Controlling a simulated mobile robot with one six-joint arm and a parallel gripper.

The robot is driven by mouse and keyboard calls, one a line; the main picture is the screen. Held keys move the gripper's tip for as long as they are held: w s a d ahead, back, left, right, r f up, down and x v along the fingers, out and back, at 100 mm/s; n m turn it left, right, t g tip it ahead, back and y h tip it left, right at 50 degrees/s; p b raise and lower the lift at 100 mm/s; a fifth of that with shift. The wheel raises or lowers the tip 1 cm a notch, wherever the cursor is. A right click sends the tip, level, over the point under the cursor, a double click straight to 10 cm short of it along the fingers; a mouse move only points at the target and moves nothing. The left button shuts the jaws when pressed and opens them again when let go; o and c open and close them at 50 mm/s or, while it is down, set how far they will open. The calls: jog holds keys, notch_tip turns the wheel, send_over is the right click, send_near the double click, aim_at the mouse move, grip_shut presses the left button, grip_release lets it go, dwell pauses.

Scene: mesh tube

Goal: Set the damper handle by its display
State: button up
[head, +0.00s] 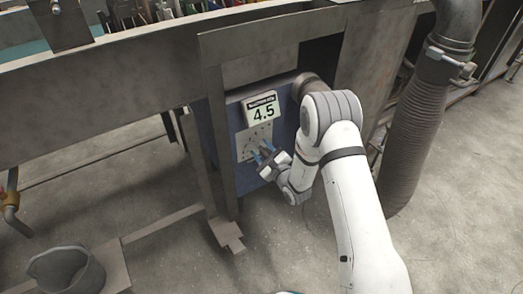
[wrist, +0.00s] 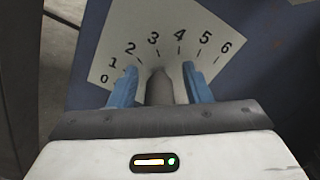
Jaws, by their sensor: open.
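The display (head: 262,112) on the blue panel reads 4.5. Below it is a white scale plate (head: 246,144), and its numbers 0 to 6 show in the wrist view (wrist: 122,30). The grey damper handle (wrist: 160,88) stands up in front of the plate, and its tip lies below the number 3. My gripper (head: 261,152) is open, with its blue fingers on either side of the handle in the wrist view (wrist: 159,72). Small gaps show between the fingers and the handle. The handle's lower end is hidden behind my gripper body.
The blue panel (head: 284,133) sits between metal frame posts (head: 217,150) under a bench. A ribbed duct hose (head: 411,135) hangs at the right. A grey bucket (head: 66,274) stands at the lower left. The concrete floor is clear in front of the panel.

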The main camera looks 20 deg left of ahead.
jog(key=p+v, duration=0.2)
jog(key=v, duration=0.6)
dwell(2.2)
